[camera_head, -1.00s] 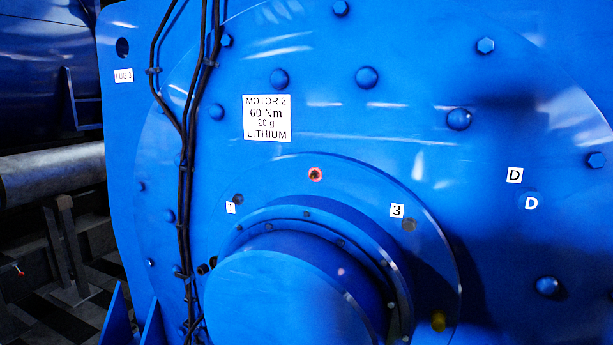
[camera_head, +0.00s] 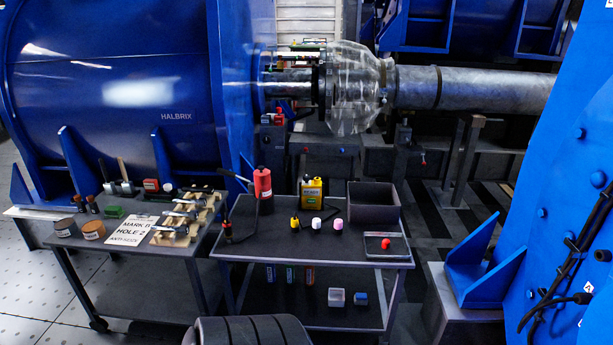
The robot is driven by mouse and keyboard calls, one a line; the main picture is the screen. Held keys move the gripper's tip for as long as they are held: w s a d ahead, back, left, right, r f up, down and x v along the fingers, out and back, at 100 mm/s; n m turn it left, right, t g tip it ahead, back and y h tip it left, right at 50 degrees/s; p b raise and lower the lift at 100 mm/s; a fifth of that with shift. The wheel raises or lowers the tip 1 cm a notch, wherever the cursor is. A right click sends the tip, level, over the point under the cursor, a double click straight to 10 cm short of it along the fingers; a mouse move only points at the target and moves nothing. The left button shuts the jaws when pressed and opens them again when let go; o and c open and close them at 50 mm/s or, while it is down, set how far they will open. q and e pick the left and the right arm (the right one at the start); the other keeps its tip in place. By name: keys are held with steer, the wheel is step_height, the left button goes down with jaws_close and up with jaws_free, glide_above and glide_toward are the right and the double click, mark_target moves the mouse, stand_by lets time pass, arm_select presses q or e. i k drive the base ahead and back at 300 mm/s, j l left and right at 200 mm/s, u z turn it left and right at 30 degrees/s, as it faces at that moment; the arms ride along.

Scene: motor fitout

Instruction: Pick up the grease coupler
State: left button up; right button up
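No part that I can surely call the grease coupler stands out at this size. A small red-topped item (camera_head: 385,243) is on a flat tray at the cart's right. Neither of my grippers is in view.
A yellow-black container (camera_head: 313,188), small bottles (camera_head: 338,226) and an open grey bin (camera_head: 373,204) share the cart. A second cart (camera_head: 172,259) at left holds tools, tins and a sign. Blue motor housings flank the carts (camera_head: 110,85). Tiled floor shows front left.

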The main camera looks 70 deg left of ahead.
mark_target(227, 227)
steer(key=j+u, duration=0.15)
steer(key=u, duration=1.35)
steer(key=i+l, duration=0.05)
